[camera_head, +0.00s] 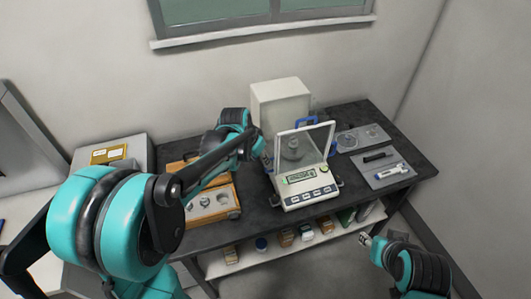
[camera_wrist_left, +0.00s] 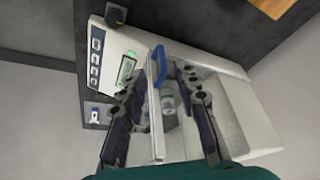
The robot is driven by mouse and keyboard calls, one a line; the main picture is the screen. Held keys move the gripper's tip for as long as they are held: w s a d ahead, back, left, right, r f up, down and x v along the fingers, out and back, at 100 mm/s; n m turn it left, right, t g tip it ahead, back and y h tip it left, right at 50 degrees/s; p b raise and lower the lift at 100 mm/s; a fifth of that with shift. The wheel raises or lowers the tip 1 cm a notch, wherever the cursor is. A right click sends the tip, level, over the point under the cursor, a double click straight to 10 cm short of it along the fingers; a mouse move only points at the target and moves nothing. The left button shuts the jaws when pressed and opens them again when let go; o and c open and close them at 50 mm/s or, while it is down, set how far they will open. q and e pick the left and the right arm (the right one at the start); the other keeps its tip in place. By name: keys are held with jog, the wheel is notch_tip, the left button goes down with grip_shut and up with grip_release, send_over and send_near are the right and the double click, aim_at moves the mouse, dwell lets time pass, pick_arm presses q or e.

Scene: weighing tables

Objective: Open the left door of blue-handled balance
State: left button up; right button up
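The white balance (camera_head: 306,189) stands on the dark table, with glass walls and a lit display. It also shows in the wrist view (camera_wrist_left: 112,42). One blue handle (camera_head: 306,121) is at its far right. The left door's blue handle (camera_wrist_left: 157,66) lies between the fingertips of my left gripper (camera_wrist_left: 161,74), which are apart on either side of it; contact is unclear. In the head view my left gripper (camera_head: 262,150) is at the balance's left side, partly hidden by its own arm. My right gripper (camera_head: 367,241) is low at the table's front right, its fingers too small to judge.
A white box (camera_head: 280,103) stands behind the balance. A wooden weight case (camera_head: 233,211) lies open to its left. A grey tray (camera_head: 388,181) with a pen-like item and glass dishes (camera_head: 372,133) are on the right. A shelf below (camera_head: 270,257) holds several jars.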

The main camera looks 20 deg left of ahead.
pick_arm(q)
jog(key=x, duration=0.3)
jog(key=w+b+x, duration=0.1)
jog(key=x, duration=0.3)
jog(key=shift+w+f+b, duration=0.1)
jog(key=shift+b, duration=0.2)
jog(key=shift+d+f, duration=0.1)
jog(key=shift+f, duration=0.2)
